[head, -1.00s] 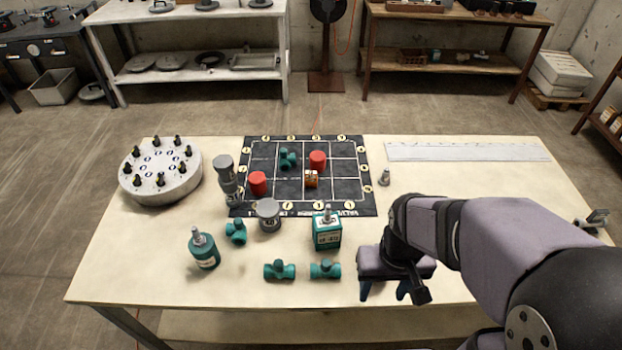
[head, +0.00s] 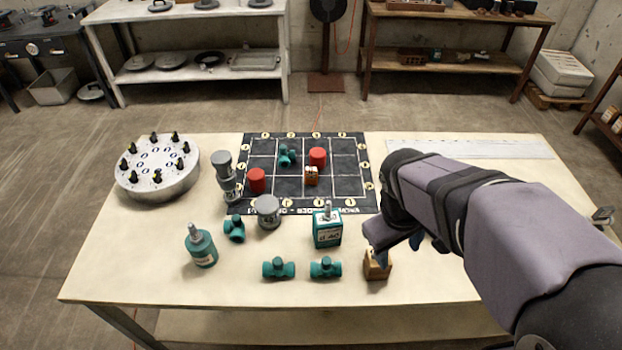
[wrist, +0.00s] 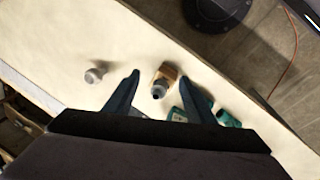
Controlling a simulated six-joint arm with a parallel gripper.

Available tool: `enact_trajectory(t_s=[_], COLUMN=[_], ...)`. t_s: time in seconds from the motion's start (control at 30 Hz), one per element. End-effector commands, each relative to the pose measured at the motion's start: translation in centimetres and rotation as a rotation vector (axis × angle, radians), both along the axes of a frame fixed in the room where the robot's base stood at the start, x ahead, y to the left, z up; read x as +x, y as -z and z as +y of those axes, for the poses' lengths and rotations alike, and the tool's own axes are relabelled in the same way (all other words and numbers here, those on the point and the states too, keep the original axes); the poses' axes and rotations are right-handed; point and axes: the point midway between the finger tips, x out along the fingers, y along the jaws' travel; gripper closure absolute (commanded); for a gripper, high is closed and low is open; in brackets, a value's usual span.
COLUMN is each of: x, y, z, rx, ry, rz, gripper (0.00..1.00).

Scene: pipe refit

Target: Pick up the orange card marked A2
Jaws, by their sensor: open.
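No clear A2 label is legible. My gripper (head: 402,245) is open, at the right front of the table, well to the right of the board. A brown block with a grey knob (head: 377,265) stands by my gripper. In the wrist view this brown block (wrist: 167,74) shows between the open fingers (wrist: 160,80), and I see no contact.
Red cylinders (head: 317,157), a teal fitting (head: 287,155) and a grey stack (head: 224,175) stand on or by the board. A teal box (head: 327,229) and teal tees (head: 326,267) stand in front. A round grey plate with pegs (head: 157,170) is at left.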

Motion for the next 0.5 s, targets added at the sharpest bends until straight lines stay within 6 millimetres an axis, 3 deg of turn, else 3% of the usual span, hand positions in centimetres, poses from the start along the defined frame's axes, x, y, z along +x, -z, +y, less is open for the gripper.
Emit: enact_trajectory(t_s=[0.03, 0.17, 0.27, 0.37, 0.5], x=[1.5, 6.4, 11.2, 16.6, 23.8], y=[0.9, 1.3, 1.4, 1.3, 0.7], z=[-0.3, -0.9, -0.6, 0.8, 5.0], rx=[-0.045, -0.197, -0.351, -0.541, -0.843], ry=[-0.092, -0.378, -0.652, -0.957, -1.38], rz=[-0.011, -0.046, -0.072, -0.087, -0.085], gripper=[0.5, 0.5, 0.5, 0.5, 0.5])
